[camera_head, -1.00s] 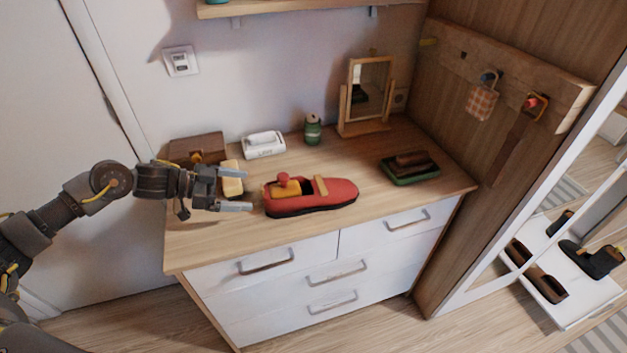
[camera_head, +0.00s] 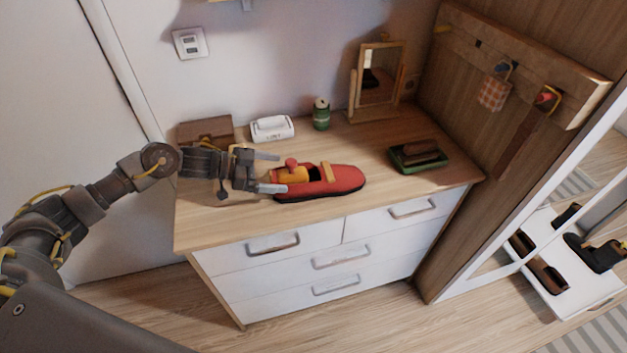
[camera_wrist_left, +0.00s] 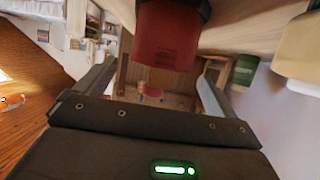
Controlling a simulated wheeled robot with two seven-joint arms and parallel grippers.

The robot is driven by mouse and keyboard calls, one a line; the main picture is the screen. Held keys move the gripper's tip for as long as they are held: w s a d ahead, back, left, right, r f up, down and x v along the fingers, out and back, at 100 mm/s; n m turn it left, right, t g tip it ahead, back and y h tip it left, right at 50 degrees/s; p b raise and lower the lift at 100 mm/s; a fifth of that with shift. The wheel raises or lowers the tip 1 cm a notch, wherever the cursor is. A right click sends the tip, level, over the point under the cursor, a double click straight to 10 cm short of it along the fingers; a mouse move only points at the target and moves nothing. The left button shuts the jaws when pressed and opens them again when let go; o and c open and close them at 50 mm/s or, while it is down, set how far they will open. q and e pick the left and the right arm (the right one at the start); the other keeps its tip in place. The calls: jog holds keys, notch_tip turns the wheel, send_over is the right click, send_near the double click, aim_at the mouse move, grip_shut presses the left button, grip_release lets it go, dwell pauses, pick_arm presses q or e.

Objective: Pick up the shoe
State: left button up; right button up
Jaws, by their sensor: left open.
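The red shoe (camera_head: 340,180) with a dark sole lies on the dresser top. A yellow-orange part and a red knob show at its left end. My left gripper (camera_head: 272,172) is open at that left end, its fingers pointing right toward the shoe. I cannot tell in the head view whether they touch it. In the left wrist view the red end of the shoe (camera_wrist_left: 170,40) shows at the top, ahead of and between the two spread fingers (camera_wrist_left: 150,85). Nothing is held. My right gripper is not in view.
Behind the shoe on the dresser (camera_head: 215,228) stand a brown box (camera_head: 206,130), a white case (camera_head: 272,129), a green jar (camera_head: 321,114) and a mirror (camera_head: 377,78). A green tray (camera_head: 418,158) with brown brushes lies to the right. The front left of the top is clear.

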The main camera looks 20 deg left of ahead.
aim_at(286, 172)
pick_arm(q)
jog(key=p+x, duration=0.1)
jog(key=x, duration=0.3)
jog(key=shift+d, duration=0.1)
jog(key=shift+r, duration=0.1)
jog(key=c, duration=1.6)
